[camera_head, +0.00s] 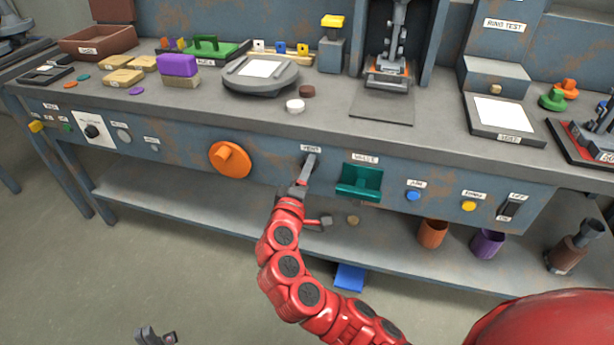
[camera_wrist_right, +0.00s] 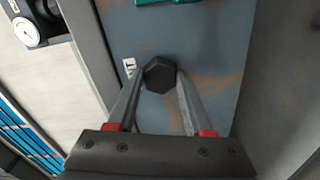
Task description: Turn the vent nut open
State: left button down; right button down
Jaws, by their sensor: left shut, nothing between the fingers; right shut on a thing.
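The vent nut (camera_wrist_right: 160,73) is a dark hexagonal nut on the blue-grey bench front in the right wrist view. My right gripper (camera_wrist_right: 160,80) is shut on it, with one finger on each side. In the head view my right gripper (camera_head: 309,163) reaches the bench front just under the VENT label (camera_head: 311,149), and the fingers mostly hide the nut there. My left gripper (camera_head: 155,338) is shut and empty at the bottom edge of the head view, low and well away from the bench, partly cut off.
An orange knob (camera_head: 230,159) is left of the nut and a green tray-like handle (camera_head: 360,181) is close on its right. Blue (camera_head: 413,195) and yellow (camera_head: 469,206) buttons follow further right. The worktop (camera_head: 215,105) overhangs above. A lower shelf (camera_head: 200,205) runs below.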

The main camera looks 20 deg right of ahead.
dwell(0.3)
jog(key=shift+c, duration=1.5)
grip_release()
jog(key=p+v, duration=0.2)
jog(key=v, duration=1.5)
jog(key=shift+p, duration=0.3)
jog(key=shift+s+a, duration=0.15)
